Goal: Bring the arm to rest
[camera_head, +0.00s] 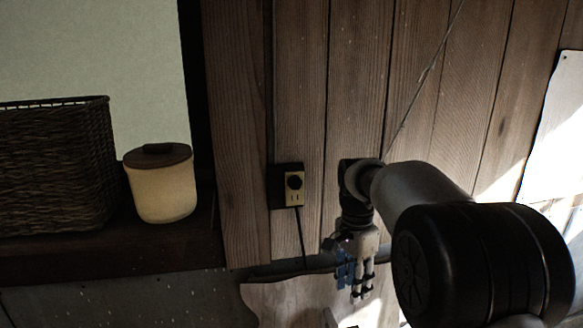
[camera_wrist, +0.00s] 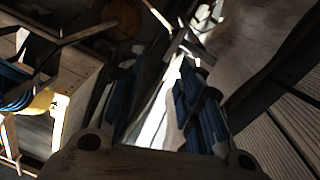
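My gripper (camera_head: 357,285) hangs at the end of my arm, fingers pointing down, in front of the plank wall in the head view. In the wrist view the blue-padded fingers of my gripper (camera_wrist: 155,85) stand apart with a bright gap between them. No object shows between them. A pale wooden board (camera_head: 290,298) shows low in the head view, below and behind the gripper; whether they touch cannot be told.
A wall outlet (camera_head: 293,187) with a plug and cord is left of my arm. A wicker basket (camera_head: 55,165) and a lidded cream jar (camera_head: 162,188) stand on a dark shelf (camera_head: 120,250) at left. A white sheet (camera_head: 556,125) hangs at right.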

